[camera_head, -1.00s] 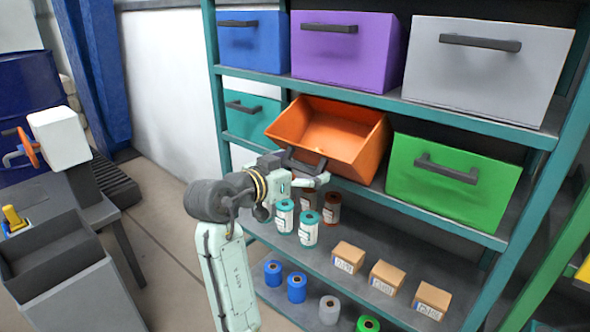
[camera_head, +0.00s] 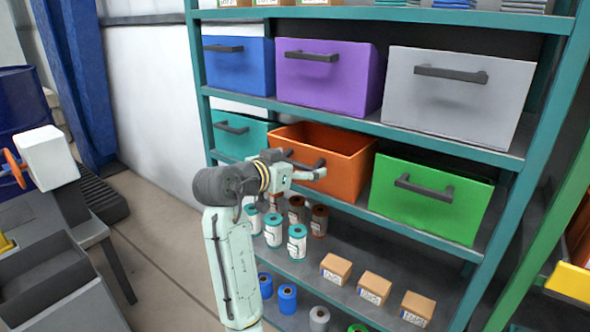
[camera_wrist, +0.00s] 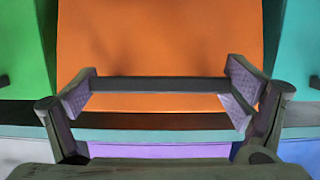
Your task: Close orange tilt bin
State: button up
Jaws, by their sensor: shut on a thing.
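The orange tilt bin (camera_head: 347,182) sits on the middle shelf between the teal bin (camera_head: 238,133) and the green bin. Its open top shows, and it leans forward a little, with its front face nearly upright. My gripper (camera_head: 312,172) is at the bin's front, shut on its dark handle. In the wrist view the orange front face (camera_wrist: 160,40) fills the middle. The dark handle bar (camera_wrist: 160,84) runs across between the two finger pads, with a pad at each end. The gripper and arm partly hide the bin's left front in the head view.
The green bin (camera_head: 428,205) is close on the right. Blue (camera_head: 238,68), purple (camera_head: 330,80) and grey (camera_head: 455,98) bins stand on the shelf above. Spools and small boxes (camera_head: 373,288) are on lower shelves. Open floor lies left of the rack.

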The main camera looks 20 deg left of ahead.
aim_at(306, 152)
jog(key=shift+w+d+r+p, duration=0.25)
jog(key=shift+w+r, duration=0.3)
jog(key=shift+w, duration=0.2)
jog(key=shift+w+d+r+p, duration=0.15)
jog(key=shift+w+d+r, duration=0.1)
jog(key=shift+w+r, duration=0.35)
jog(key=shift+w, duration=0.2)
jog(key=o, duration=1.3)
jog(key=shift+f, duration=0.1)
jog(key=shift+o, duration=0.2)
jog(key=shift+f, duration=0.1)
jog(key=v, duration=1.2)
